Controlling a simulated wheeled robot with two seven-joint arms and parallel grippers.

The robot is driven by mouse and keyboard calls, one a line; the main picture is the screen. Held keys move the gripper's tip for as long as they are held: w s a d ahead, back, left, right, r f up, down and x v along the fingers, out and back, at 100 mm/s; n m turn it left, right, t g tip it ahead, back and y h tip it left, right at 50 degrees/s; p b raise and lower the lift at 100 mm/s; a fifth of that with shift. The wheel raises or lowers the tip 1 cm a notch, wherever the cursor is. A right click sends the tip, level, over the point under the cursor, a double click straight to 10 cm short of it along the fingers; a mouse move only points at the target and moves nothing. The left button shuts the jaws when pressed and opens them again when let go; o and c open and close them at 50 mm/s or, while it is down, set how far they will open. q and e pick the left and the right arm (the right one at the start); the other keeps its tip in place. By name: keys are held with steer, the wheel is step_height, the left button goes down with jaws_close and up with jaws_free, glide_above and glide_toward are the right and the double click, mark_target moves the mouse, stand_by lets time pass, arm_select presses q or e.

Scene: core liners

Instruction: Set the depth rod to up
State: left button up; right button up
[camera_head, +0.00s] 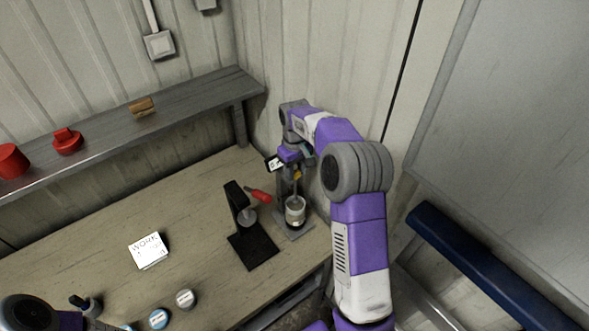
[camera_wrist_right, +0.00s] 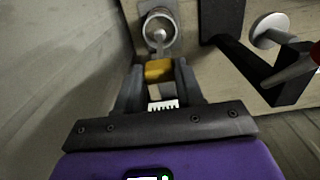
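The depth rod is a thin grey rod with a yellow block (camera_wrist_right: 158,70) at its top. In the head view the yellow block (camera_head: 297,175) shows small under my right wrist. The rod runs down into a pale round cup (camera_head: 295,211) on a grey stand; the open cup (camera_wrist_right: 159,28) also shows in the wrist view. My right gripper (camera_wrist_right: 158,74) has one finger on each side of the yellow block, seemingly pressed against it. The rod's setting marks cannot be read.
A black stand (camera_head: 255,250) with a red-handled tool (camera_head: 258,195) stands left of the cup. A white sign (camera_head: 149,251) and lidded jars (camera_head: 186,298) are farther left. A shelf (camera_head: 190,97) holds red parts (camera_head: 67,141). Corner walls are close behind the right arm.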

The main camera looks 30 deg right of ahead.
steer(key=o, duration=0.4)
steer(key=shift+r, duration=0.35)
steer(key=shift+f, duration=0.1)
steer(key=shift+r, duration=0.2)
step_height(320, 180, up, 7)
steer(key=shift+r, duration=0.15)
